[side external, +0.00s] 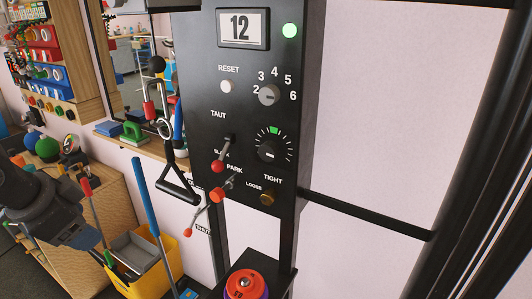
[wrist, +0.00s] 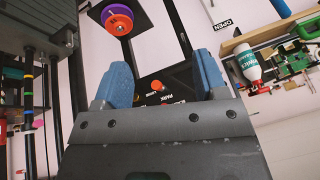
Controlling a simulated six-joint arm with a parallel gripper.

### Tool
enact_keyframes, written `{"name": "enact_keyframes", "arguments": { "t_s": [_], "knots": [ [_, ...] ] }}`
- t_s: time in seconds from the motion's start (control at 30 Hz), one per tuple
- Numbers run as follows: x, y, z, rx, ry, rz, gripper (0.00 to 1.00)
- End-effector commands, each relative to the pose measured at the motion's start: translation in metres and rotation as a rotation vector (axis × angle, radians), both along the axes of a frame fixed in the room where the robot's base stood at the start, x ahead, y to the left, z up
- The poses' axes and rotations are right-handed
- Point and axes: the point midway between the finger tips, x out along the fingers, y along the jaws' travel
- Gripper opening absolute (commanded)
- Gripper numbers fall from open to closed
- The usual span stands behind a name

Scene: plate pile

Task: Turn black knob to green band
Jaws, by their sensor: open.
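The black knob (side external: 270,151) is on the black panel in the side external view, inside a ring of white tick marks. The green band (side external: 273,130) is a short green block at the top of that ring. A small light mark shows on the knob's face, but its exact direction is hard to tell. My gripper is open and empty in the wrist view (wrist: 164,72), its blue fingers wide apart. Its dark body (side external: 72,228) shows at the lower left of the side view, well apart from the knob. I cannot make out the knob in the wrist view.
The panel also carries a grey numbered knob (side external: 268,94), a white RESET button (side external: 227,86), red-tipped levers (side external: 218,166) and a brass knob (side external: 267,199). A black pull handle (side external: 178,186) hangs left of it. A yellow bin (side external: 150,268) and red-topped discs (side external: 246,284) stand below.

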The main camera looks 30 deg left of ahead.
Motion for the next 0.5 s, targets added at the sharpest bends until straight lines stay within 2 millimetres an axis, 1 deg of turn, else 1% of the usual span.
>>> {"name": "enact_keyframes", "arguments": {
  "t_s": [0.1, 0.17, 0.2, 0.27, 0.3, 0.37, 0.43, 0.47, 0.5],
  "knots": [
    [0.012, 0.007, -0.011, 0.287, 0.074, -0.261, 0.66],
    [0.022, 0.011, -0.014, 0.451, 0.103, -0.404, 0.66],
    [0.03, 0.012, -0.014, 0.561, 0.118, -0.499, 0.66],
    [0.044, 0.011, -0.013, 0.728, 0.136, -0.639, 0.66],
    [0.055, 0.009, -0.01, 0.841, 0.144, -0.73, 0.66],
    [0.071, 0.002, -0.006, 1.013, 0.149, -0.866, 0.66],
    [0.091, -0.011, 0.0, 1.221, 0.143, -1.016, 0.66],
    [0.1, -0.019, 0.003, 1.31, 0.137, -1.076, 0.66],
    [0.111, -0.032, 0.007, 1.433, 0.126, -1.155, 0.66]
  ]
}}
